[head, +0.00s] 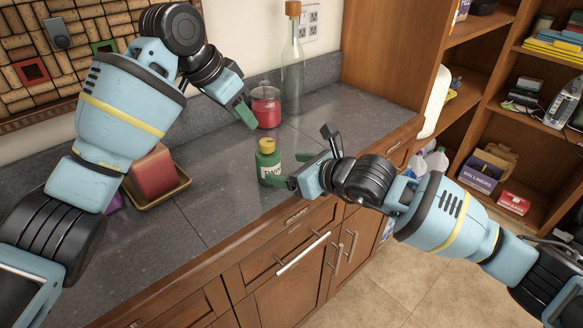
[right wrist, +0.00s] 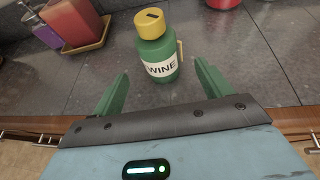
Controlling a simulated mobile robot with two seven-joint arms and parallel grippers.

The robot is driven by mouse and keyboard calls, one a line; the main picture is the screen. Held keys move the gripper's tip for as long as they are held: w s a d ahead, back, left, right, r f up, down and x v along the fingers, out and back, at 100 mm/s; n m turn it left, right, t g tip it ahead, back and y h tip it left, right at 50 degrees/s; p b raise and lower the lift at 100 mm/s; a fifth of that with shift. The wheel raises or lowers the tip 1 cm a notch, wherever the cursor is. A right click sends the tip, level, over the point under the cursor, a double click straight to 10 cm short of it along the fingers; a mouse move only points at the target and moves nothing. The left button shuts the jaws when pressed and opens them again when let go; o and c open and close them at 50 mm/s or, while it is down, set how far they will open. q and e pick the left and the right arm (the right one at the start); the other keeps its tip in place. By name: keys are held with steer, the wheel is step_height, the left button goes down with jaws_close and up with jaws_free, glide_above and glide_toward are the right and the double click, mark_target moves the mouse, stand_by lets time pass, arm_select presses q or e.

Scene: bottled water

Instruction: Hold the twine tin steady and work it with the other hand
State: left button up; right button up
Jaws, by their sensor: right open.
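The twine tin (head: 268,166) is a green container with a yellow lid and a white label. It stands upright near the front of the grey counter. In the right wrist view the tin (right wrist: 155,52) shows "WINE" on its label, a dark slot in its lid and a pale strip on its side. My right gripper (head: 290,169) is open and low beside the tin. In the right wrist view its green fingers (right wrist: 163,84) are spread, with the tin ahead between their lines. My left gripper (head: 244,110) is above and behind the tin, apart from it; its finger gap is unclear.
A red jar (head: 266,105) and a tall corked glass bottle (head: 293,75) stand behind the tin. A red block on a yellow tray (head: 184,180) sits to the left. Wooden shelves (head: 480,110) rise at the right. Bare counter (head: 222,205) lies left of the tin.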

mark_target(269, 164)
steer(key=shift+x, duration=3.95)
steer(key=c, duration=1.1)
steer(key=o, duration=0.3)
steer(key=shift+c, duration=1)
